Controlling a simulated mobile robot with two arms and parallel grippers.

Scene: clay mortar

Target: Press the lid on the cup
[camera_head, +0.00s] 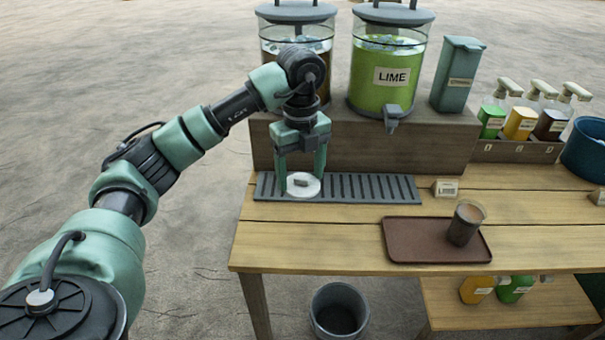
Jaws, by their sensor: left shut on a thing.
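The lid (302,191) is a small white disc with a grey raised piece on top, at the left end of the dark slatted drip tray (375,188). My left gripper (302,184) points down with its green fingers on both sides of the lid, shut on it. I cannot tell whether the lid still touches the slats. The cup (464,224) is clear, holds a brown drink, and stands without a lid on the brown serving tray (412,240), to the right and nearer the front. My right gripper is out of view.
Two drink dispensers stand on a raised wooden shelf (420,148); the green lime one (385,90) has a tap jutting forward. A small label card (445,188) stands behind the cup. Pump bottles are at the right. A bin (338,310) is below the table.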

